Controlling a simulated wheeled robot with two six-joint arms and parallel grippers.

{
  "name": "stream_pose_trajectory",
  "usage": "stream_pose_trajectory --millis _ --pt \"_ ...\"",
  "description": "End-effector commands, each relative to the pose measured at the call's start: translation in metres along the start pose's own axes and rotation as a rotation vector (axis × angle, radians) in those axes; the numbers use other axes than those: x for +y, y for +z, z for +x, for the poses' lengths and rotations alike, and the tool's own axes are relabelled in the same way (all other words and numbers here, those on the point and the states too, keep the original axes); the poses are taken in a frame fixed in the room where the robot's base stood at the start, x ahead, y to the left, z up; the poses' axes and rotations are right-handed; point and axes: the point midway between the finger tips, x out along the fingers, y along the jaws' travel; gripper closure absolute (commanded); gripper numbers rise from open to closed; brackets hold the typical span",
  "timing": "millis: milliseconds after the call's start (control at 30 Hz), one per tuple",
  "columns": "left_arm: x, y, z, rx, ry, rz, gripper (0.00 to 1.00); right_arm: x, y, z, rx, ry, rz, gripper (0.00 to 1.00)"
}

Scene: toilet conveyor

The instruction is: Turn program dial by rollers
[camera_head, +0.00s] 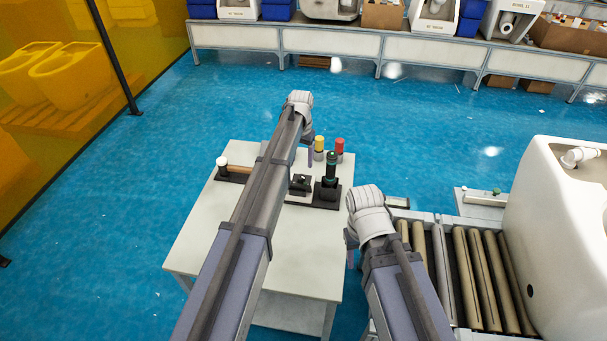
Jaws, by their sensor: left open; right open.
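A roller conveyor (462,270) with tan and grey rollers runs at the right. A second small grey box with a dark edge (397,202) is just beyond my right wrist. Which of these carries the program dial is too small to tell. My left gripper (310,156) hangs above the white table's far part, mostly hidden behind its arm. My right gripper (350,259) points down between table and rollers, mostly hidden by its wrist. Nothing shows held in either.
The white table (195,240) holds a black joystick (331,172), a small black switch unit (300,184), a white-knobbed lever (221,163), and yellow and red buttons (339,146). A white toilet (560,250) stands on the conveyor.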

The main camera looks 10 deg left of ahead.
Motion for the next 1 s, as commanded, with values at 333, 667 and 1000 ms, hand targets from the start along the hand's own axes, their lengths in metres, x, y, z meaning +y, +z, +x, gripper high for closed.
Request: stream_pose_trajectory --millis 333,667,1000 --pt "0.001 0.0 0.025 0.0 0.0 0.0 0.32 -0.002 -0.002 0.024 0.0 0.0 0.0 0.5" --pt "0.001 0.0 0.066 0.0 0.0 0.0 0.32 -0.006 -0.004 0.066 0.0 0.0 0.0 0.5" --pt "0.001 0.0 0.078 0.0 0.0 0.0 0.32 -0.007 -0.005 0.077 0.0 0.0 0.0 0.5"
